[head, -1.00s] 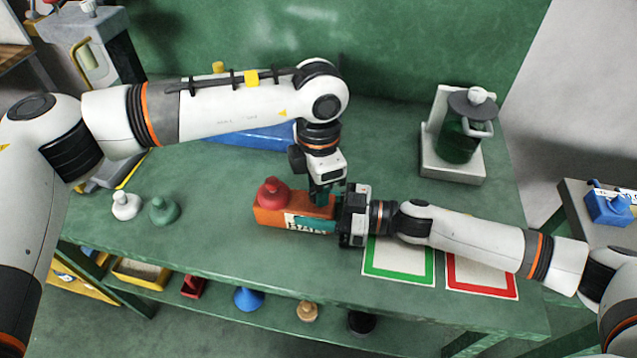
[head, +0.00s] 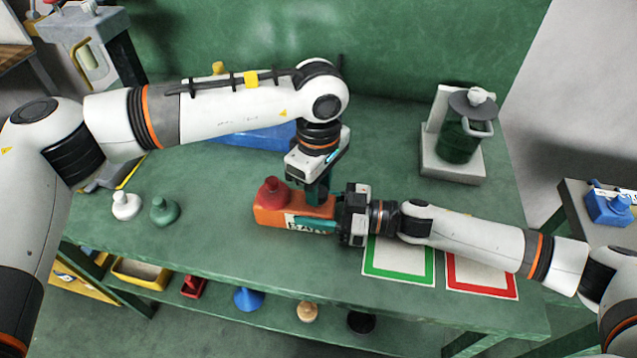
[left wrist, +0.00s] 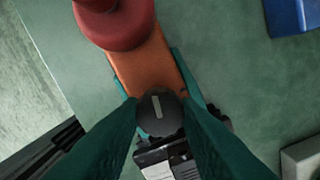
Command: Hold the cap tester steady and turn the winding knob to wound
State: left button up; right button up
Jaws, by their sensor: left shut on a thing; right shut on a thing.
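The cap tester (head: 265,214) is an orange block on the green bench, with a red cap-shaped piece (head: 271,191) on its left end and a white lettered label on its front. Its dark round winding knob (left wrist: 160,108), with a pale line mark, shows in the left wrist view; in the head view my gripper hides it. My left gripper (head: 318,195) points down from above and its green fingers are shut on the knob. My right gripper (head: 325,213) comes from the right and is shut on the tester's right end, one teal finger crossing the label.
A green-framed card (head: 400,262) and a red-framed card (head: 482,277) lie under my right arm. A white cap (head: 125,205) and a green cap (head: 164,210) stand at left. A dark green canister (head: 460,141) stands at back right. A blue object (head: 250,138) lies behind my left arm.

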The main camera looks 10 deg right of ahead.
pick_arm(q)
jog(key=m, duration=0.4)
jog(key=shift+w+m, duration=0.1)
jog(key=shift+m, duration=0.2)
jog(key=m, duration=0.3)
jog(key=shift+m, duration=0.3)
jog(key=m, duration=0.7)
pick_arm(e)
jog(key=shift+f, duration=0.1)
pick_arm(q)
jog(key=o, duration=1)
jog(key=shift+r, duration=0.15)
notch_tip(320, 180, up, 12)
jog(key=shift+f, duration=0.1)
